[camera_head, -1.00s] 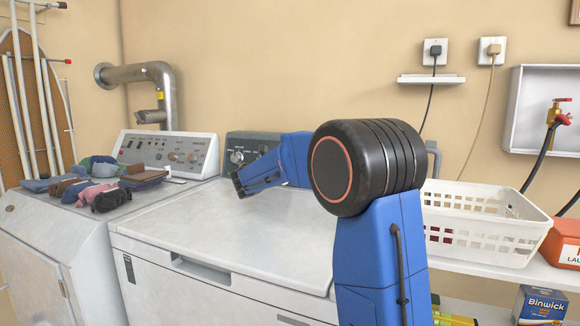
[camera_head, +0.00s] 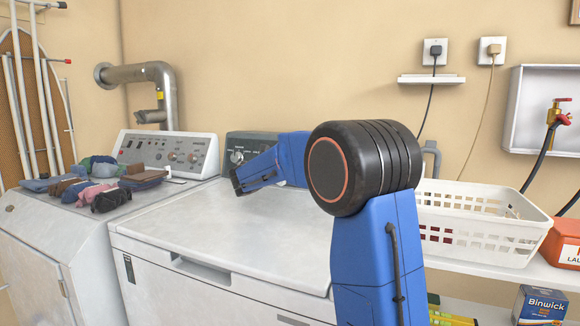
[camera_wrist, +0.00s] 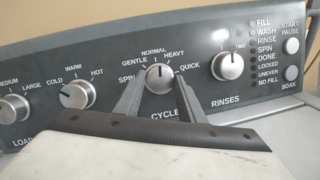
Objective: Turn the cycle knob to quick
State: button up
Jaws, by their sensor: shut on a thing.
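The cycle knob (camera_wrist: 160,79) is a round silver dial on the dark control panel, in the middle of the wrist view. Its pointer mark is at the top, toward NORMAL. The QUICK label (camera_wrist: 187,69) is to its upper right. My gripper (camera_wrist: 160,85) has one grey finger on each side of the knob and is shut on it. In the head view, my blue arm reaches across the white washer lid (camera_head: 215,215) to the dark panel (camera_head: 250,143) and hides the fingers and the cycle knob.
The temperature knob (camera_wrist: 75,95) and load knob (camera_wrist: 14,108) are to the left, the rinses knob (camera_wrist: 227,65) to the right, near the start button (camera_wrist: 291,46). Folded clothes (camera_head: 105,180) lie on the machine at left. A white basket (camera_head: 485,245) stands at right.

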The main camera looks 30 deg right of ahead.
jog(key=m+g, duration=0.1)
jog(key=m, duration=0.3)
jog(key=m+g, duration=0.1)
jog(key=m, duration=0.3)
jog(key=shift+w+r+g, duration=0.1)
jog(key=shift+g, duration=0.2)
jog(key=shift+r+m+g+y, duration=0.1)
jog(key=shift+m+g+y, duration=0.3)
jog(key=shift+m, duration=1.45)
jog(key=shift+r+m+g+y, duration=0.15)
jog(key=shift+m+y, duration=0.45)
jog(key=shift+m, duration=1.25)
jog(key=shift+f, duration=0.1)
jog(key=o, duration=1)
jog(key=shift+o, duration=0.2)
jog(key=shift+a, duration=0.15)
jog(key=v, duration=1.7)
